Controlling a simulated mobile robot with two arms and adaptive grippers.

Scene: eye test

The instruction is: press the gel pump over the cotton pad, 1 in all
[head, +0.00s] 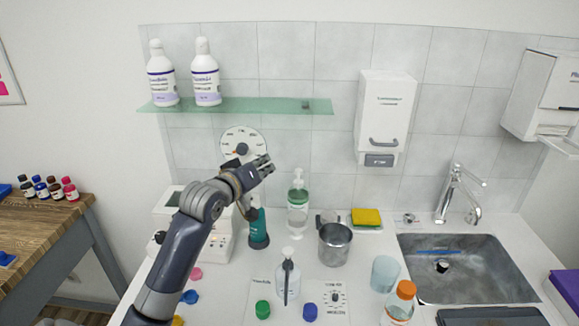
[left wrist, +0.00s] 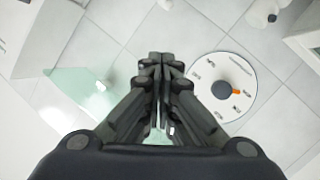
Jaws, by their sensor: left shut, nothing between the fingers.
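A clear bottle of green gel with a white pump top (head: 298,205) stands upright on the counter near the back wall. A second, pale pump bottle (head: 287,280) with a dark strip stands nearer the front; I cannot tell for sure which is the gel pump. I cannot make out a cotton pad. My left gripper (head: 266,164) is raised in front of the wall, left of and above the green gel bottle, apart from both pumps. Its fingers (left wrist: 161,62) are shut and empty in the left wrist view. My right gripper is not in view.
A wall dial (head: 243,141) is close behind my left gripper; it also shows in the left wrist view (left wrist: 224,88). A glass shelf (head: 270,106) with two bottles is above. A teal bottle (head: 258,226), metal cup (head: 334,243) and sink (head: 470,270) crowd the counter.

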